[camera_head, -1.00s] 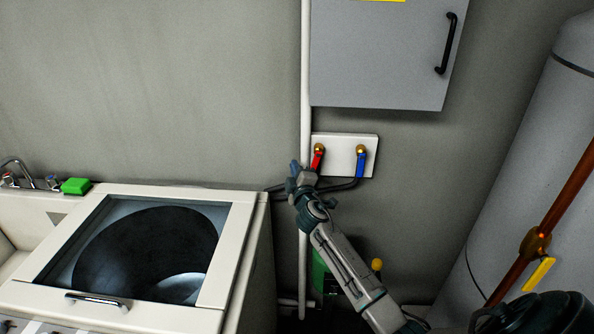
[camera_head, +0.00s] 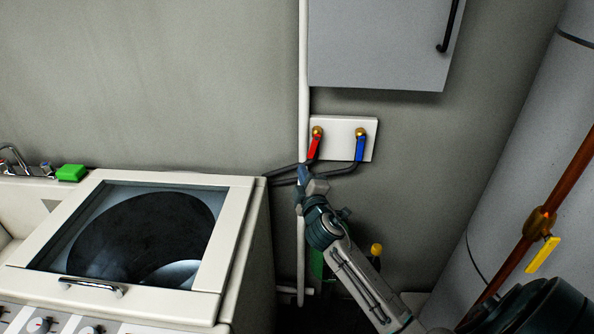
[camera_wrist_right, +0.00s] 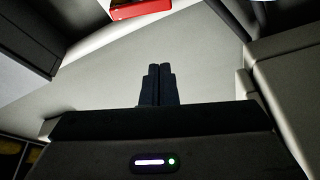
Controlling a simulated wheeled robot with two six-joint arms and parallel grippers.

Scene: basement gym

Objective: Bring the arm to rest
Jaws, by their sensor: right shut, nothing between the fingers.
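My right gripper (camera_head: 303,177) is in front of the wall, just below the white valve plate (camera_head: 342,126), with the arm coming up from the lower right. In the right wrist view its two fingers (camera_wrist_right: 157,84) are together with nothing between them. Above it on the plate are a red-handled tap (camera_head: 314,146) and a blue-handled tap (camera_head: 360,148). Both handles hang downward, the red one slightly slanted. The gripper looks apart from both. My left gripper is not in view.
A white washing machine (camera_head: 240,215) with a glass lid stands left of the arm. A grey cabinet (camera_head: 380,40) hangs above the plate. A grey tank (camera_head: 540,130) and a copper pipe with a yellow lever (camera_head: 542,254) are at the right. A green sponge (camera_head: 71,172) lies by the sink.

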